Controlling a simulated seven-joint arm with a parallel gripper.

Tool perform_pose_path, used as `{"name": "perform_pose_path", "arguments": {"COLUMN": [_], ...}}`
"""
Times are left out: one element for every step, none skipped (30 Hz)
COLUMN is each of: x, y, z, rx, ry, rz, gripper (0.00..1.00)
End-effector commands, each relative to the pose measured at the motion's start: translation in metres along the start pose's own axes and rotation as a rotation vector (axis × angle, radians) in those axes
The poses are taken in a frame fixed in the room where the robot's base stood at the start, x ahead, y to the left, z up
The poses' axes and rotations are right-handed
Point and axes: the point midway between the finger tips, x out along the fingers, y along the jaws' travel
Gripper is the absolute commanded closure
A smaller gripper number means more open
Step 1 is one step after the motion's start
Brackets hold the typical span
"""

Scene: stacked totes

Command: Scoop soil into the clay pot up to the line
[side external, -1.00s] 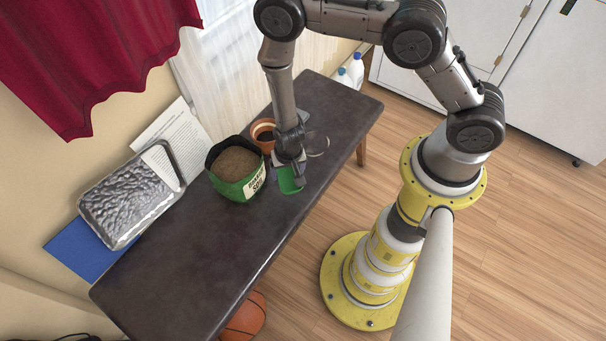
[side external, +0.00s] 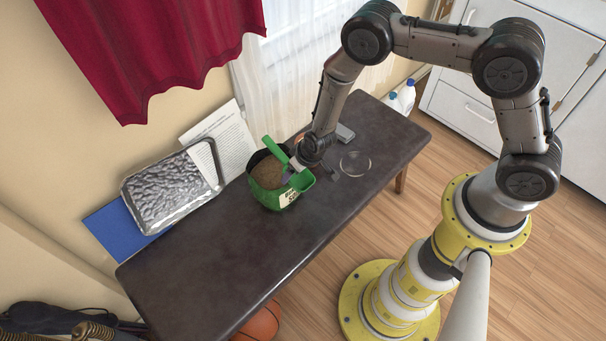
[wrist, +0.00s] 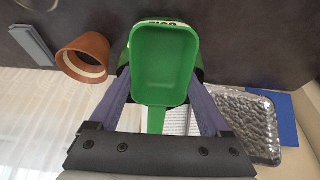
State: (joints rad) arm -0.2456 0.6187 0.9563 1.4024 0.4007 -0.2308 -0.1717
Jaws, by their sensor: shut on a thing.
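My gripper (side external: 297,164) is shut on a green scoop (side external: 302,180). The scoop's handle (side external: 275,148) sticks up to the left in the side view. The wrist view shows the scoop's bowl (wrist: 165,62) from above, with no soil visible in it. The scoop is over or in front of the right side of the green soil bag (side external: 284,197); I cannot tell whether it touches. Brown soil (side external: 266,173) shows in the bag's open top. The clay pot (wrist: 84,58) is left of the scoop in the wrist view; my arm mostly hides it in the side view.
A clear round dish (side external: 355,164) and a grey box (side external: 344,132) lie on the dark table (side external: 215,262) to the right. A foil tray (side external: 170,190), a printed sheet (side external: 222,130) and a blue folder (side external: 118,231) are at the left. The table's front left is bare.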

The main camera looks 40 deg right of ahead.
Motion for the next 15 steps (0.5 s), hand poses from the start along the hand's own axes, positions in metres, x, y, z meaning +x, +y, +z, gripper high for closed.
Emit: {"name": "perform_pose_path", "arguments": {"x": [0.001, 0.001, 0.001, 0.001, 0.002, 0.002, 0.002, 0.002, 0.002, 0.002, 0.002, 0.002, 0.002, 0.002, 0.002], "y": [0.000, -0.001, -0.003, -0.003, -0.004, -0.005, -0.006, -0.007, -0.008, -0.008, -0.009, -0.010, -0.011, -0.012, -0.013], "z": [-0.004, -0.007, -0.010, -0.013, -0.016, -0.019, -0.022, -0.025, -0.029, -0.032, -0.035, -0.040, -0.043, -0.045, -0.049], "rx": [-0.030, -0.051, -0.078, -0.099, -0.122, -0.152, -0.173, -0.196, -0.230, -0.253, -0.277, -0.310, -0.336, -0.360, -0.392], "ry": [0.008, 0.014, 0.021, 0.028, 0.034, 0.042, 0.048, 0.056, 0.064, 0.071, 0.079, 0.089, 0.096, 0.102, 0.113], "rz": [-0.012, -0.021, -0.033, -0.042, -0.052, -0.066, -0.077, -0.088, -0.103, -0.115, -0.128, -0.145, -0.158, -0.171, -0.189], "gripper": [0.86, 0.86, 0.86, 0.86, 0.86, 0.86, 0.86, 0.86, 0.86, 0.86, 0.86, 0.86, 0.86, 0.86, 0.86]}}
